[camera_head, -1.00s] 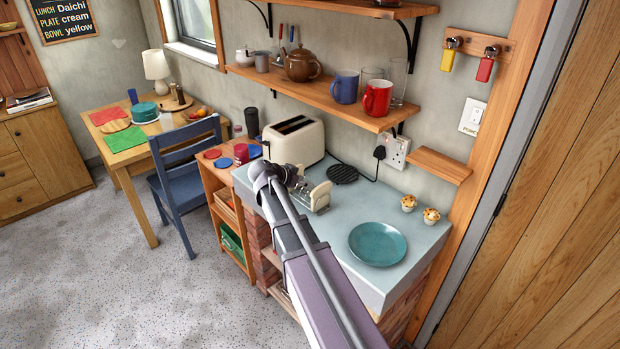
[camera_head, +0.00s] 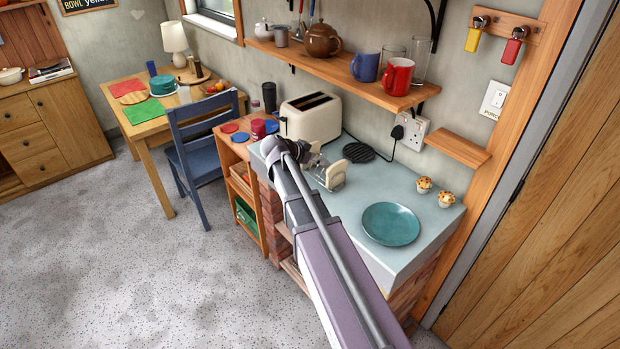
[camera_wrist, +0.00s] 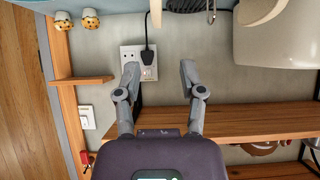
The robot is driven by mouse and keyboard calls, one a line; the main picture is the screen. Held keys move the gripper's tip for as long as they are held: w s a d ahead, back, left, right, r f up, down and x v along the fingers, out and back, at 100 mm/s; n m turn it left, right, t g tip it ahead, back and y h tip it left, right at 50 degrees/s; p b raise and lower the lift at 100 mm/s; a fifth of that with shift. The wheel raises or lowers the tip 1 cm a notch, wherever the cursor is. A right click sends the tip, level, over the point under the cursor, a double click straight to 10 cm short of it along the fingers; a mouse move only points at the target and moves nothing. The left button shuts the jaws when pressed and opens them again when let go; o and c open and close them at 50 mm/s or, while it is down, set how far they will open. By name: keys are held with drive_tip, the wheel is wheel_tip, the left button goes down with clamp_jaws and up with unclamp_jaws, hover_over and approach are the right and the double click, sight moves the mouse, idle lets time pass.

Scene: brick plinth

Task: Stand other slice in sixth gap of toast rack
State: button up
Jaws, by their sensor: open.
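The cream toaster (camera_head: 311,117) stands at the back left of the counter, two dark slots on top; no bread clearly shows in them. The small toast rack (camera_head: 334,178) stands on the counter in front of it, partly hidden by my wrist. Pale slice-like shapes show there, but I cannot count its gaps or tell which are filled. In the wrist view, which is upside down, my gripper (camera_wrist: 158,76) is open and empty, with its fingers apart before the wall. The toaster (camera_wrist: 280,40) is at the upper right there, with a pale rounded piece overlapping it.
A teal plate (camera_head: 391,224) and two muffins (camera_head: 434,190) are at the right of the counter. A black trivet (camera_head: 376,152) lies behind the rack. The shelf (camera_head: 340,78) with mugs overhangs the back. A socket with a black plug (camera_head: 399,131) is on the wall.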

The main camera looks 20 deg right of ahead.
drive_tip(key=s+a+f+n+g+y, duration=0.1)
drive_tip(key=s+a+f+n+y, duration=0.1)
drive_tip(key=s, duration=0.5)
drive_tip(key=s+a+f+n+g+y, duration=0.1)
drive_tip(key=s+a+f+n+y, duration=0.2)
drive_tip(key=s+a+n+y, duration=0.2)
drive_tip(key=s+a+f+n+g+y, duration=0.1)
drive_tip(key=s+a+f+n+y, duration=0.2)
drive_tip(key=s+a+n, duration=0.3)
drive_tip(key=s+n, duration=0.1)
drive_tip(key=s, duration=0.3)
drive_tip(key=shift+s+a+g, duration=0.25)
drive_tip(key=shift+a+g, duration=0.15)
drive_tip(key=shift+d+r, duration=0.1)
